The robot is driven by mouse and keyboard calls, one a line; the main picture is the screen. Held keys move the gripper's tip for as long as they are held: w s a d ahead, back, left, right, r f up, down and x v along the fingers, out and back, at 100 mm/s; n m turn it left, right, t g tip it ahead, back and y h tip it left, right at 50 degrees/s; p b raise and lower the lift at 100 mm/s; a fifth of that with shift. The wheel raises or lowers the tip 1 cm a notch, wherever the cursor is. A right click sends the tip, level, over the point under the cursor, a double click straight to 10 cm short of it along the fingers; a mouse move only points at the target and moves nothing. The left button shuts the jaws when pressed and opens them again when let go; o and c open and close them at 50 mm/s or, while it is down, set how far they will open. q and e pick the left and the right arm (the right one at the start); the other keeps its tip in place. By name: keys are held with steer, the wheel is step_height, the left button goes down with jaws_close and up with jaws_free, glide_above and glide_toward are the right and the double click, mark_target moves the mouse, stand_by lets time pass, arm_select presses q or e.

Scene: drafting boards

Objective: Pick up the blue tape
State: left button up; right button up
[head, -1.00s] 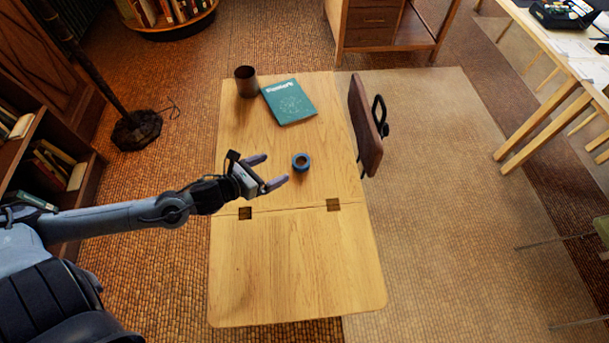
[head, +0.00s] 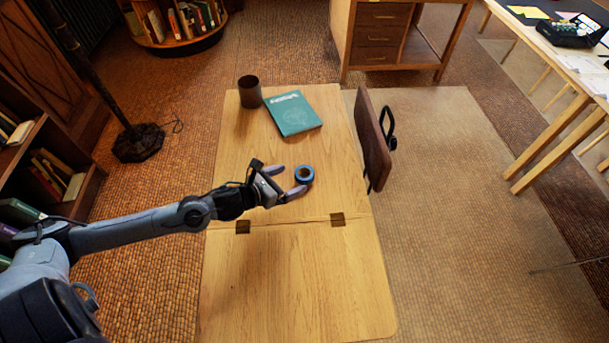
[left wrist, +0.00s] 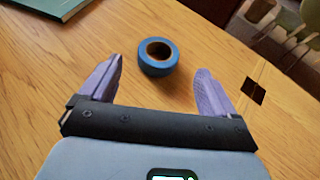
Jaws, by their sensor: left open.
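The blue tape (head: 304,174) is a small ring lying flat on the wooden table (head: 290,270). My left gripper (head: 291,180) is open at the table, its fingers pointing right toward the tape. In the left wrist view the blue tape (left wrist: 158,57) lies just ahead of the open gripper (left wrist: 161,78), roughly centred between the two purple fingers. Nothing is held between the fingers. In the head view the near fingertip sits close to the tape's lower left edge; I cannot tell whether they touch. My right gripper is not seen.
A teal book (head: 292,113) and a dark brown cup (head: 250,91) stand at the table's far end. A chair (head: 371,140) is against the right edge. Dark hinge plates (head: 337,219) mark the table seam. The near half of the table is bare.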

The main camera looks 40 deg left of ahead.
mark_target(309, 170)
arm_select(q)
steer(key=shift+w+f+b, duration=0.2)
steer(key=shift+w+b, duration=0.1)
steer(key=shift+w, duration=0.1)
steer(key=shift+b+x, duration=0.85)
steer(key=shift+x, duration=1.35)
steer(key=shift+r, duration=0.1)
steer(key=shift+c, duration=0.4)
steer(key=c, duration=1)
steer(key=shift+c, duration=0.2)
steer(key=shift+r, duration=0.15)
